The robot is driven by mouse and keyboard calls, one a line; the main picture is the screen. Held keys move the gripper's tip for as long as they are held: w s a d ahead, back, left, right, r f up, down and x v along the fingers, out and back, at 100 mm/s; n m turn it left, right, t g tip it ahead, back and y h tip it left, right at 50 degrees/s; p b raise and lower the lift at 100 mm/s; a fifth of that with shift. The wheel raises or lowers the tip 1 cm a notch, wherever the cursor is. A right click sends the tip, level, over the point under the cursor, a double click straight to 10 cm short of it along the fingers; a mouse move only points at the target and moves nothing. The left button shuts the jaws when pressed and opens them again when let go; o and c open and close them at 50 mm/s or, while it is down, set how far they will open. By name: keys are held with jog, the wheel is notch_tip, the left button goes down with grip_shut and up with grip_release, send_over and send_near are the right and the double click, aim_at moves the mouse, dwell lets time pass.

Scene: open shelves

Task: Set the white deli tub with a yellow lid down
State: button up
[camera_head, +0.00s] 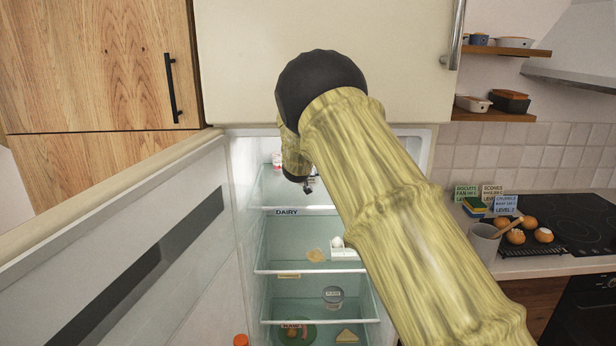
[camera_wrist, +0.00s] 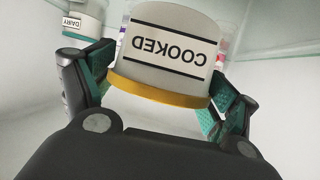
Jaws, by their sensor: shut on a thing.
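The white deli tub (camera_wrist: 168,48) has a label reading COOKED, upside down in the wrist view. Its yellow lid (camera_wrist: 158,92) faces my palm. My gripper (camera_wrist: 160,80) is shut on the tub, with one green-padded finger on each side. In the head view my gripper (camera_head: 308,185) shows only in part at the upper fridge shelf, beside my arm. The tub is hidden there. Whether its base touches a surface cannot be told.
The open fridge has several glass shelves, one edge marked DAIRY (camera_head: 287,212). A white egg holder (camera_head: 343,252) sits lower. The fridge door (camera_head: 130,260) stands open at left.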

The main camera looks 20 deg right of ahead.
notch_tip(320, 180, down, 4)
jog(key=shift+d+r+p, duration=0.1)
jog(key=shift+r+p, duration=0.1)
jog(key=shift+p, duration=0.3)
jog(key=o, duration=1.1)
jog(key=shift+f, duration=0.1)
jog(key=shift+o, duration=0.2)
jog(key=shift+r, duration=0.2)
jog(key=b+v, duration=0.4)
jog(key=v, duration=0.8)
